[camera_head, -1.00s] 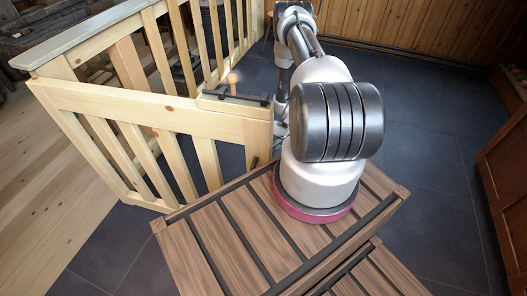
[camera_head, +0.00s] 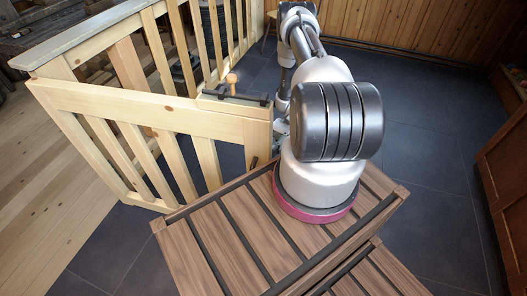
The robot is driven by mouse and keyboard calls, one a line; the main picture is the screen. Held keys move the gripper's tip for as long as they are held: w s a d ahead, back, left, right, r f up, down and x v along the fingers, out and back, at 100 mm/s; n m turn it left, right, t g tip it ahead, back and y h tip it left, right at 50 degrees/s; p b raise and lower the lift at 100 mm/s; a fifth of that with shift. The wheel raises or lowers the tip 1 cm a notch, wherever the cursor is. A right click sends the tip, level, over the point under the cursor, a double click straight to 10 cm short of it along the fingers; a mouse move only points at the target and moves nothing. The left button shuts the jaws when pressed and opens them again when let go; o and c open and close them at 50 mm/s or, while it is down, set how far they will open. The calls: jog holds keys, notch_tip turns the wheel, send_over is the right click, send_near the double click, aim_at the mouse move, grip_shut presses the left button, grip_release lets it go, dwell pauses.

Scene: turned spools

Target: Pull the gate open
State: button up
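The gate (camera_head: 165,116) is a pale wooden panel with a broad top rail and upright slats. It stands at the left, in front of a slatted fence. An orange-brown knob (camera_head: 232,79) and a dark metal bar (camera_head: 236,97) show at the top near the gate's right end. My gripper (camera_head: 281,127) is beside the gate's right end, mostly hidden behind my own arm. Its fingers cannot be made out, nor whether they touch the gate.
The pale fence (camera_head: 207,40) runs behind the gate. A brown slatted deck (camera_head: 215,240) below is close to the gate's lower right corner. Dark tiled floor (camera_head: 425,130) is clear at the right, with a wooden cabinet (camera_head: 508,180) at the far right edge.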

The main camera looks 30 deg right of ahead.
jog(key=v, duration=1)
jog(key=shift+d, duration=0.1)
